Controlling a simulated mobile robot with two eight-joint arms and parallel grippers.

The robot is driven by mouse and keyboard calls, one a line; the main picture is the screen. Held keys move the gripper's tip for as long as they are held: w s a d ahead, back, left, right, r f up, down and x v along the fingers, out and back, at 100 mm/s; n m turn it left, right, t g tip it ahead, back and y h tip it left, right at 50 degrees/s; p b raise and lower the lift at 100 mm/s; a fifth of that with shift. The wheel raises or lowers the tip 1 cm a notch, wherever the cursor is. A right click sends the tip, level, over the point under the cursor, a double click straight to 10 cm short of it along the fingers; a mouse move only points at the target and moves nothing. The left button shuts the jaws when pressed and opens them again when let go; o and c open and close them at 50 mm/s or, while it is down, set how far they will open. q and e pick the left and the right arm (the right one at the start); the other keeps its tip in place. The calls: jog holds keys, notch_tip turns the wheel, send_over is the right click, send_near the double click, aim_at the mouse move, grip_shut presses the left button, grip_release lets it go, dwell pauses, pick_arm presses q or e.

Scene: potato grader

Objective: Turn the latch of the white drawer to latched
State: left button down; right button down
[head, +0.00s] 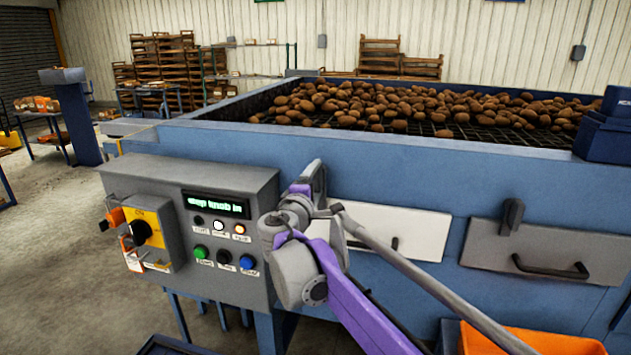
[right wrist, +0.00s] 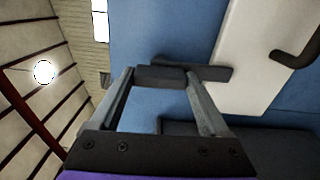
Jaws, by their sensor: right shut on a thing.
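The white drawer (head: 420,230) is set in the blue machine front, partly hidden behind my right arm. It also shows in the right wrist view (right wrist: 240,60), with its dark handle (right wrist: 296,45) at the right edge. My right gripper (right wrist: 160,77) is at the drawer's edge, shut on the dark latch (right wrist: 215,73). The latch's bar reaches from the blue frame over the white front. In the head view the right gripper (head: 314,178) is seen from behind, and the latch there is hidden. My left gripper is not in view.
A grey control box (head: 190,185) with buttons and a yellow switch stands close left of my right gripper. A grey drawer (head: 545,250) with its own upright latch (head: 512,215) is at right. An orange crate (head: 530,340) sits below. Potatoes (head: 400,105) lie on the grader above.

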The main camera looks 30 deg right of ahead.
jog(key=shift+m, duration=0.3)
dwell(0.4)
grip_release()
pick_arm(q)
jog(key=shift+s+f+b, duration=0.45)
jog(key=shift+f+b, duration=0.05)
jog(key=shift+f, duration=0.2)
pick_arm(e)
jog(key=v, duration=1)
jog(key=shift+s+a, duration=0.25)
jog(key=shift+a, duration=0.05)
jog(key=s+f+m+g+y, duration=0.25)
jog(key=s+f, duration=0.25)
jog(key=f, duration=0.4)
jog(key=s+f+m+g+y, duration=0.25)
jog(key=s+f, duration=0.25)
jog(key=f, duration=0.4)
jog(key=s+a+f+m+y, duration=0.3)
jog(key=s+a+f+y, duration=0.5)
jog(key=a+f, duration=0.5)
notch_tip(320, 180, down, 3)
jog(key=shift+s+f+g, duration=0.15)
jog(key=shift+s+g, duration=0.25)
jog(key=shift+s, duration=0.75)
